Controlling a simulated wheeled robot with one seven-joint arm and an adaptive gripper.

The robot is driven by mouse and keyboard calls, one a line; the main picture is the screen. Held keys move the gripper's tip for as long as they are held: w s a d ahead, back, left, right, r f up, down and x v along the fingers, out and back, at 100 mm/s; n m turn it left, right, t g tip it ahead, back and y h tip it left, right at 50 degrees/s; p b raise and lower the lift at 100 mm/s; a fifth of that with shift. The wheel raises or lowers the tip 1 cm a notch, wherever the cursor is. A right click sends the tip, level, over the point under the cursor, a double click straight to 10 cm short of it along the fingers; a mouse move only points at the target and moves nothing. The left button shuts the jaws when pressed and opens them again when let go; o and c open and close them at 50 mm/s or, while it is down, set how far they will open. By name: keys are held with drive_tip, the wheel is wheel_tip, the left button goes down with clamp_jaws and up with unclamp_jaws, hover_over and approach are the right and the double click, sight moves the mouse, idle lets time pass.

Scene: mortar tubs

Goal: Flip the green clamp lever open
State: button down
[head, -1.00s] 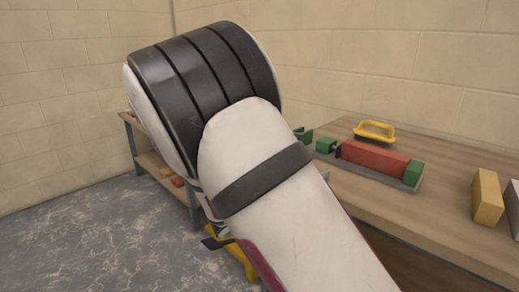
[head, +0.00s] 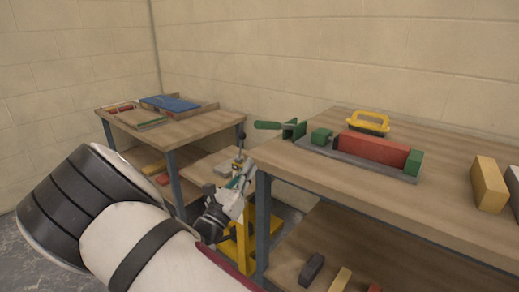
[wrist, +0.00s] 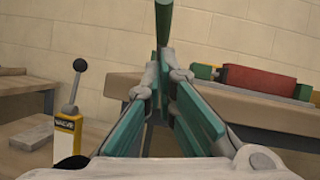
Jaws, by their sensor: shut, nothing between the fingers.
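The green clamp lever (head: 268,125) sticks out leftward from the green clamp (head: 295,128) at the left end of the grey fixture on the workbench. The fixture holds a red block (head: 377,147) with green ends. My gripper (head: 247,166) is shut and empty, in front of the bench's left corner and a little below the lever. In the wrist view, the lever (wrist: 164,22) hangs down from the top centre, just beyond my teal-padded fingertips (wrist: 163,65). I cannot tell whether they touch it.
A yellow stand (wrist: 65,135) with a black-knobbed lever (wrist: 76,85) stands left of my gripper. A yellow-handled tool (head: 368,122) lies behind the red block. A second table (head: 197,127) stands at the back left.

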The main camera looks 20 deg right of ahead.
drive_tip(key=b, duration=0.3)
approach(278, 126)
drive_tip(key=w, duration=0.2)
drive_tip(key=w+d, duration=0.1)
drive_tip(key=shift+w+r, duration=0.2)
drive_tip(key=shift+r, duration=0.2)
drive_tip(key=shift+r+p, duration=0.1)
drive_tip(key=shift+p, duration=0.2)
